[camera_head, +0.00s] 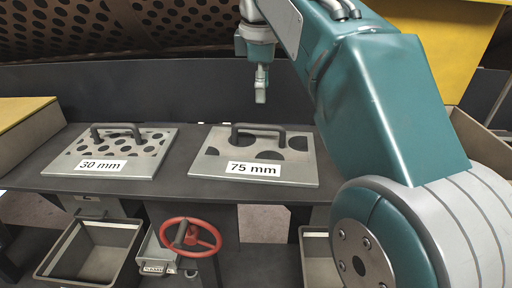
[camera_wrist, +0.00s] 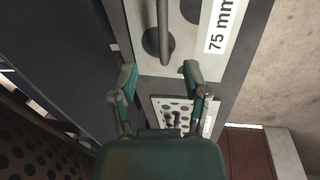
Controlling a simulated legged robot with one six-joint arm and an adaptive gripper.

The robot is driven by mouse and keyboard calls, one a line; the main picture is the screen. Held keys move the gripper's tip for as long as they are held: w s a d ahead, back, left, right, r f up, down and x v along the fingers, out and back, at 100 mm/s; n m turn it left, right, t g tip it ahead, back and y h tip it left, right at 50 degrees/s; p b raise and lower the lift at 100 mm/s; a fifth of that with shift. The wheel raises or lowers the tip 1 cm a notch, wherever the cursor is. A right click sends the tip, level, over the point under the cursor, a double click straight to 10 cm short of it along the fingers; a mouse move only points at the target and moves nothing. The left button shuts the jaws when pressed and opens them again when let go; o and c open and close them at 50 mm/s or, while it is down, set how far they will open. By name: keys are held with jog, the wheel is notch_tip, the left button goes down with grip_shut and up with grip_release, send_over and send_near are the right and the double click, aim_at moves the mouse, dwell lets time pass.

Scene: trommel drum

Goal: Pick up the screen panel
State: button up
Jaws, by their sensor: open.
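Two screen panels with dark arched handles lie flat on a dark shelf. The 30 mm panel (camera_head: 62,164), with small holes, is on the left; its handle (camera_head: 116,127) runs across its top. The 75 mm panel (camera_head: 303,178), with large holes, is right of it, with its handle (camera_head: 258,127). My gripper (camera_head: 261,97) hangs above and behind the 75 mm panel's handle, apart from it. In the wrist view my gripper (camera_wrist: 160,74) is open and empty. The 75 mm panel (camera_wrist: 188,45) and its handle (camera_wrist: 164,30) lie beyond the fingertips; the 30 mm panel (camera_wrist: 160,101) shows between the fingers.
The dark shelf (camera_head: 190,190) has a narrow gap between the panels. A perforated drum (camera_head: 60,25) rises behind the back wall. A red handwheel (camera_head: 190,234) and a grey bin (camera_head: 90,250) stand below the front edge. A yellow-topped block (camera_head: 18,112) is at left.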

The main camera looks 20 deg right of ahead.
aim_at(258, 127)
jog(key=f, duration=0.4)
jog(key=shift+w+a+f, duration=0.3)
jog(key=shift+w+f, duration=0.05)
jog(key=shift+f, duration=0.05)
jog(key=f, duration=0.2)
jog(key=w+f, duration=0.1)
jog(key=f, duration=0.1)
jog(key=shift+d+f, duration=0.2)
jog(key=shift+f, duration=0.15)
grip_shut()
